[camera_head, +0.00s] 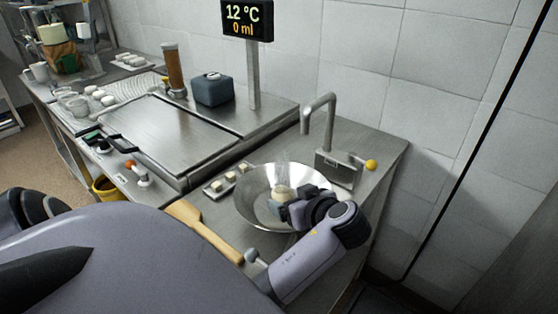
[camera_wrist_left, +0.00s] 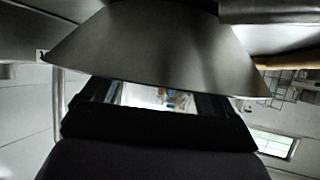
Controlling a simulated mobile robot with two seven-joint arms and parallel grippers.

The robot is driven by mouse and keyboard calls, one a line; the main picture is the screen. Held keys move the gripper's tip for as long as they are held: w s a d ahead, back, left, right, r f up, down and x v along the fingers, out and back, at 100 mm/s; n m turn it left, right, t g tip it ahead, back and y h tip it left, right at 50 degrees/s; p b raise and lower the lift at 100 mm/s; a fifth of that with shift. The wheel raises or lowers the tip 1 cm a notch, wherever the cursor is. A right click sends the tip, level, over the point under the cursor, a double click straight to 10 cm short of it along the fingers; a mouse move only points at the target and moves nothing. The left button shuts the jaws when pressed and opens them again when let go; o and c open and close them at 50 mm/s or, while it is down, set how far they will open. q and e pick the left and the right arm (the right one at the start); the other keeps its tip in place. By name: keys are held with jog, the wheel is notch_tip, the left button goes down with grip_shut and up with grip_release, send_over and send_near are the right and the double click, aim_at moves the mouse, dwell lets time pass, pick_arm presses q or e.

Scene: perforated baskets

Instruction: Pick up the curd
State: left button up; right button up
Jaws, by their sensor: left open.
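A pale, rounded lump that looks like the curd (camera_head: 282,192) is in the wide metal bowl (camera_head: 250,212) on the steel counter. My left gripper (camera_head: 284,203) reaches over the bowl's right side, its fingers close beside the lump. The gripper is open; whether the lump lies between the fingers or touches them, I cannot tell. In the left wrist view, the dark gripper (camera_wrist_left: 160,98) shows with a gap between its fingers, and the metal bowl (camera_wrist_left: 160,50) fills the top of the picture. The lump cannot be made out there. My right gripper is not in view.
A small tray with pale pieces (camera_head: 230,177) sits left of the bowl. A wooden paddle (camera_head: 205,232) lies in front. A metal tap (camera_head: 322,125) stands behind the bowl, near a yellow ball (camera_head: 371,165). A flat steel vat lid (camera_head: 172,135) and a dark box (camera_head: 212,90) are farther left.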

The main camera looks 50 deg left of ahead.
aim_at(286, 194)
pick_arm(q)
jog(key=x, duration=0.3)
jog(key=p+x, duration=0.1)
jog(key=x, duration=0.1)
jog(key=shift+w, duration=0.3)
jog(key=shift+r, duration=0.1)
jog(key=c, duration=1.1)
jog(key=shift+c, duration=0.2)
